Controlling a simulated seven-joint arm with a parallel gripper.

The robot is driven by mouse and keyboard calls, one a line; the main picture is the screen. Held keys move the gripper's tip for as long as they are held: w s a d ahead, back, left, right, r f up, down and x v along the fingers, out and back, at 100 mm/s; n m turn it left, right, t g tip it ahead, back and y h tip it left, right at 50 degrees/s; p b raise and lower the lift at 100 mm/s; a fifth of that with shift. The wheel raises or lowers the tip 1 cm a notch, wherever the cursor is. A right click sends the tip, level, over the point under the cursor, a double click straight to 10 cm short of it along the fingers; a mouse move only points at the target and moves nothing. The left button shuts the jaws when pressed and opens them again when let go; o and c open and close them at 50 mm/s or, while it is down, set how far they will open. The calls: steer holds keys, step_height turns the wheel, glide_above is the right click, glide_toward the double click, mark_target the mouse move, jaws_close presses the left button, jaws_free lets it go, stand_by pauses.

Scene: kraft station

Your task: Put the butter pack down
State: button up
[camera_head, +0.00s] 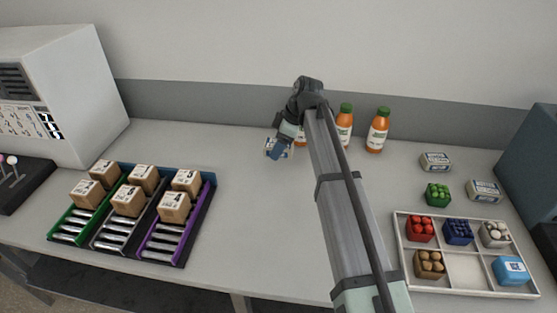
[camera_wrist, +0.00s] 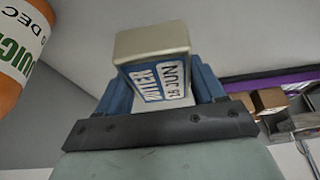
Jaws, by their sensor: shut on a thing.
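In the head view the held pack is small and mostly covered by the gripper. I cannot tell whether it touches the table. Two similar packs lie at the right, one farther back (camera_head: 435,161) and one nearer (camera_head: 484,190).
Orange juice bottles (camera_head: 377,131) stand behind and right of my gripper, one partly hidden by my arm. Roller racks with cardboard boxes (camera_head: 127,201) are at the left. A white divided tray (camera_head: 463,271) with produce and a green pack (camera_head: 437,194) are at the right. The table's middle is clear.

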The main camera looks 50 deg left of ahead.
mark_target(278, 167)
steer(key=shift+f, duration=2.85)
steer(key=shift+f, duration=0.1)
steer(key=o, duration=1.2)
steer(key=shift+o, duration=0.2)
steer(key=v, duration=1.2)
